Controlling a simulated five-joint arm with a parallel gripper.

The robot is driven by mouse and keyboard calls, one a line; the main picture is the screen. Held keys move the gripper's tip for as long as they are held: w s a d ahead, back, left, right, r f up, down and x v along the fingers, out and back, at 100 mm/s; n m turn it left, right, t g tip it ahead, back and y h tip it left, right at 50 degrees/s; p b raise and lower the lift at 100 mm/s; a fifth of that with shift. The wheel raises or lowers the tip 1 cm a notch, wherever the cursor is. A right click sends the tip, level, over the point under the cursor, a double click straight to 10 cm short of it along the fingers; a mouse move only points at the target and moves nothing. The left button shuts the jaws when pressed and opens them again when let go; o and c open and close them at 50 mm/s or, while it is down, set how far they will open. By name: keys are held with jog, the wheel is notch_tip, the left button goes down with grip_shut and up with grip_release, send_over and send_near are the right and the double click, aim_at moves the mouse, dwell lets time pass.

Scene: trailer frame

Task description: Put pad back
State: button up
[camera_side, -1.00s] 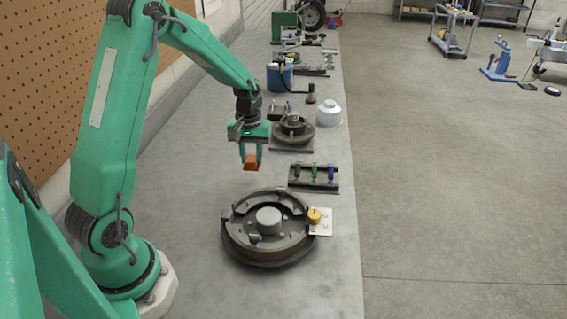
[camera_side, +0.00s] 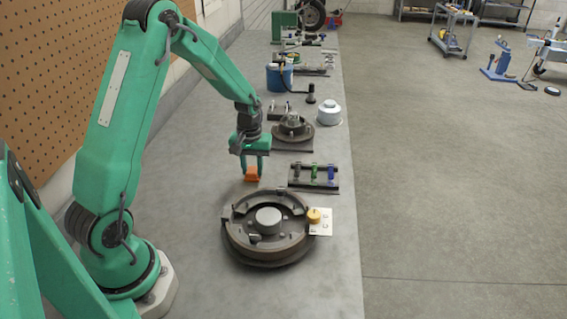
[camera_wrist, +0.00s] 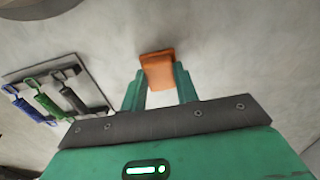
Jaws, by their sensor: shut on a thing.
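My gripper (camera_side: 251,171) is shut on a small orange pad (camera_side: 252,174). The pad also shows between the fingertips in the wrist view (camera_wrist: 157,69). In the side view the gripper points down over the bench, just behind the brake drum assembly (camera_side: 240,246). The pad is close to the bench top; I cannot tell whether it touches it. The drum assembly is a dark round plate with curved shoes and a grey hub (camera_side: 268,221) in its middle.
A yellow knob on a pale plate (camera_side: 324,226) sits at the drum's right edge. A dark rack (camera_side: 300,179) with black, green and blue pieces lies right of my gripper. A second drum (camera_side: 293,129), a white lidded pot (camera_side: 328,113) and a blue container (camera_side: 279,78) stand farther back.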

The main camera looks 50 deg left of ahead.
aim_at(252, 170)
jog(key=shift+f, duration=0.1)
jog(key=o, duration=0.9)
jog(key=shift+o, duration=0.2)
notch_tip(252, 170, up, 12)
jog(key=shift+r, duration=0.2)
dwell(0.4)
